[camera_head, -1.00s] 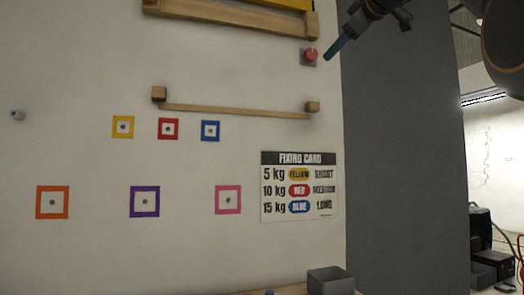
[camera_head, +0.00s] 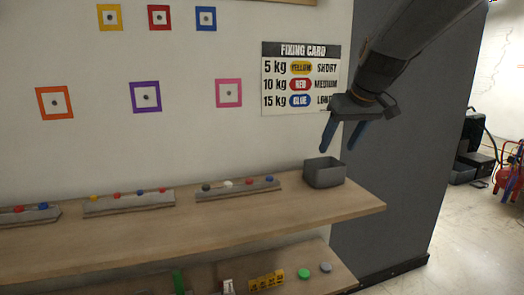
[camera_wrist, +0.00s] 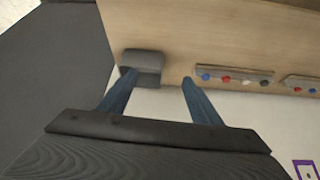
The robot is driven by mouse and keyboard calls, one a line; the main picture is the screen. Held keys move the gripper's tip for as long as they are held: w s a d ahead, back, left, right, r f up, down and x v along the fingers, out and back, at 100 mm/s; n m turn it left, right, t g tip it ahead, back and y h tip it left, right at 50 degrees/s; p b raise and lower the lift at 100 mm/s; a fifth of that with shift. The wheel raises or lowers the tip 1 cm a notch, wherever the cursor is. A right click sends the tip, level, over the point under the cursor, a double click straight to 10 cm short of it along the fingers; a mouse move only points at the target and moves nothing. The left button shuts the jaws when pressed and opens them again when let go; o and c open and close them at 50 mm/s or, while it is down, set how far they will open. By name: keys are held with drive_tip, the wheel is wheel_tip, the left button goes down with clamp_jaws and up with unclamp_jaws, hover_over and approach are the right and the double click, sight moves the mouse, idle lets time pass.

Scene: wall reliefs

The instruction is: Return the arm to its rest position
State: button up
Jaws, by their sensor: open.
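My gripper (camera_head: 341,142) hangs at the right in the head view, with its two blue fingers apart and nothing between them. It is in front of the wall's right edge, near the grey bin (camera_head: 324,172) on the wooden shelf (camera_head: 350,204). In the wrist view my gripper (camera_wrist: 158,82) also shows open and empty, with the bin (camera_wrist: 141,60) beyond the left finger. The gap in depth between gripper and bin is hard to tell.
Trays with small coloured pieces (camera_head: 240,188) line the shelf. A lower shelf (camera_head: 320,280) holds green and grey discs. The fixing card (camera_head: 301,78) and coloured square frames (camera_head: 146,97) are on the wall. Open floor (camera_head: 450,230) lies at the right.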

drive_tip(key=s+f+m+g, duration=0.1)
drive_tip(key=s+f+g, duration=0.2)
drive_tip(key=s+f, duration=0.8)
drive_tip(key=s+a+f+m+g+h+p, duration=0.1)
drive_tip(key=s+f+g, duration=0.1)
drive_tip(key=s+f, duration=1)
drive_tip(key=s, duration=0.5)
drive_tip(key=shift+s+a+m+g, duration=0.2)
drive_tip(key=shift+s+m+g, duration=0.1)
drive_tip(key=shift+m+g, duration=0.1)
